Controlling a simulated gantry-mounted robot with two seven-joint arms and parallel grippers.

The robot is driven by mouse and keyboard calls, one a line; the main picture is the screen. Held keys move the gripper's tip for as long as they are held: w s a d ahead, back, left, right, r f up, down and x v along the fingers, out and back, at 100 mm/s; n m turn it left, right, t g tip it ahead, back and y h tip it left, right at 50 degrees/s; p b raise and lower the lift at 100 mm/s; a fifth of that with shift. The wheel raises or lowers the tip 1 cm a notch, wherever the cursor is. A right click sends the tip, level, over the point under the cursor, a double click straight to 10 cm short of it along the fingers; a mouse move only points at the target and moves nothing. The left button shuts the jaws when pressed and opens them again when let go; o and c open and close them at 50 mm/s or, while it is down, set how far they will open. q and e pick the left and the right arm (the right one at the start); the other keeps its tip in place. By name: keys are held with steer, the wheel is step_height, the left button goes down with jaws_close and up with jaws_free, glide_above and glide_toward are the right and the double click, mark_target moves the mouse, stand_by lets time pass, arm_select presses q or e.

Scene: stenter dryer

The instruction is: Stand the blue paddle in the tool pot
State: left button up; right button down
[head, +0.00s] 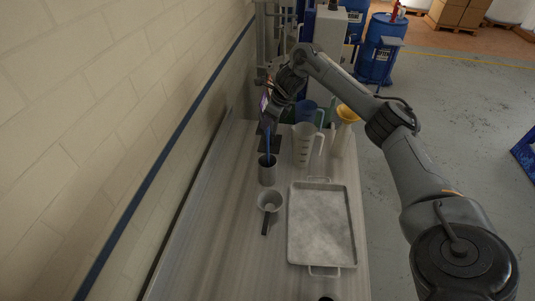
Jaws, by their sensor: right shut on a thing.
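The grey tool pot (267,173) stands on the bench, left of the tray. The blue paddle (268,143) is upright, its lower end at the mouth of the pot and seemingly inside it. How deep it reaches is hidden by the pot wall. My right gripper (268,122) is above the pot, shut on the upper part of the paddle. Its fingers are small and dark in the head view. My left gripper is not in view.
A metal tray (321,226) and a dark-handled scoop (269,202) lie nearer on the bench. A brick wall (110,110) runs along the left.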

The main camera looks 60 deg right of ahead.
mark_target(268, 136)
step_height(268, 136, down, 3)
steer(key=shift+r, duration=0.2)
steer(key=shift+f, duration=0.15)
step_height(268, 136, down, 4)
steer(key=shift+r, duration=0.25)
steer(key=shift+f, duration=0.5)
steer(key=c, duration=1)
jaws_free()
